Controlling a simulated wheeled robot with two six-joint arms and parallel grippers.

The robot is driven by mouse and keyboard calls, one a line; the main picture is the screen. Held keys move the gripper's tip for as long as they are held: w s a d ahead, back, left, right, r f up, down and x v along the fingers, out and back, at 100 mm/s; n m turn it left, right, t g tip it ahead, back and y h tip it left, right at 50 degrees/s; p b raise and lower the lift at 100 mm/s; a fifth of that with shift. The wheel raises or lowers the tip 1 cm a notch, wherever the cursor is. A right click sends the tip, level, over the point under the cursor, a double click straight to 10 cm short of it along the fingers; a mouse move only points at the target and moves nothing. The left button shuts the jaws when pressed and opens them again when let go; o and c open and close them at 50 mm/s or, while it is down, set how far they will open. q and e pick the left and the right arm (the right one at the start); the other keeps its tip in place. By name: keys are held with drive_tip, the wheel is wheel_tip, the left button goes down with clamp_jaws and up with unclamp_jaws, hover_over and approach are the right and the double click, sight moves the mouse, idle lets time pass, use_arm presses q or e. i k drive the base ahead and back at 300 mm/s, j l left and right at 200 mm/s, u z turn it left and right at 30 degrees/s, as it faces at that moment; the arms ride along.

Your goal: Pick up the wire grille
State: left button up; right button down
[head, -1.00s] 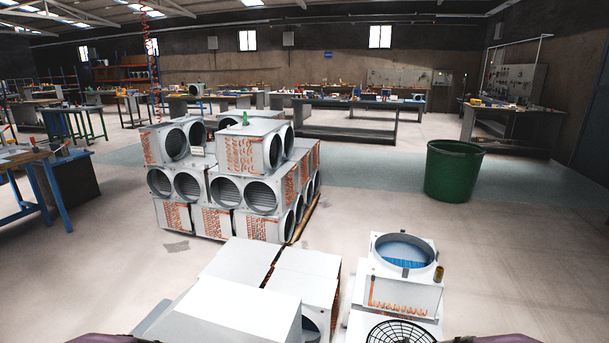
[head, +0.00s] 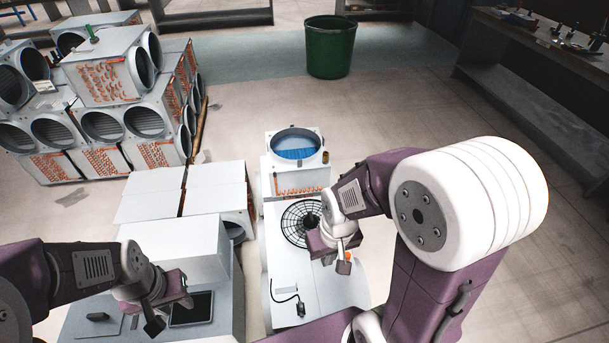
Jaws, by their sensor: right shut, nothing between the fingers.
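The wire grille (head: 293,226) is a round black ring-and-spoke guard lying on the white surface at the middle of the picture. My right gripper (head: 334,266) is shut and empty, just right of the grille and toward me. Its wrist hides part of the grille's right side. I cannot tell whether the gripper touches the grille. My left gripper (head: 168,313) hangs over the grey bench at the lower left, near a dark tablet-like panel (head: 194,309), well apart from the grille. Its fingertips are too unclear to tell open from shut.
A white unit with a round blue opening (head: 297,144) stands just beyond the grille. White boxes (head: 172,247) stand to the left. A short black cable (head: 292,299) lies nearer me. Stacked units (head: 110,82) fill the back left. Floor near the green bin (head: 331,50) is clear.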

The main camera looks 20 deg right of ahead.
sight(311, 219)
drive_tip(key=z, duration=0.8)
